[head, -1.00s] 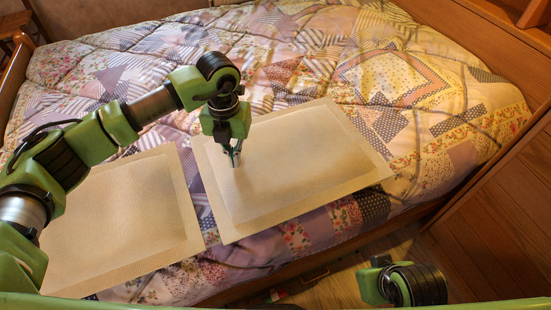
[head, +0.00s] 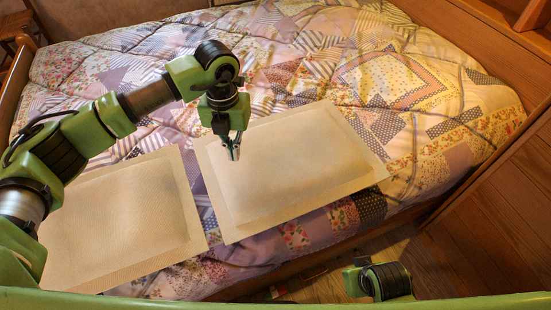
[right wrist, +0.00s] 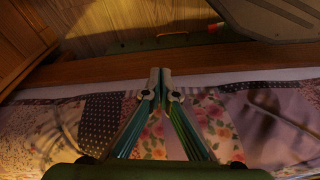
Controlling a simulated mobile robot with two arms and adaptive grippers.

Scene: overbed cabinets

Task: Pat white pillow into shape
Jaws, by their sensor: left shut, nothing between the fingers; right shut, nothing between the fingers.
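Two flat cream-white pillows with wide borders lie side by side on the bed. The right one (head: 300,165) is partly covered at its upper left by my left gripper. The left one (head: 120,220) is partly hidden by my left arm. My left gripper (head: 235,154) is shut and empty, pointing down over the left part of the right pillow; I cannot tell whether it touches. My right gripper (right wrist: 160,72) is shut and empty in the right wrist view, near the bed's edge; in the head view only part of my right arm shows, at the bottom right.
A patchwork quilt (head: 400,85) covers the bed. A wooden bed rail (head: 300,264) runs along the near side. Wooden cabinetry (head: 500,200) stands at the right. A strip of wooden floor (head: 330,285) shows between the bed and me.

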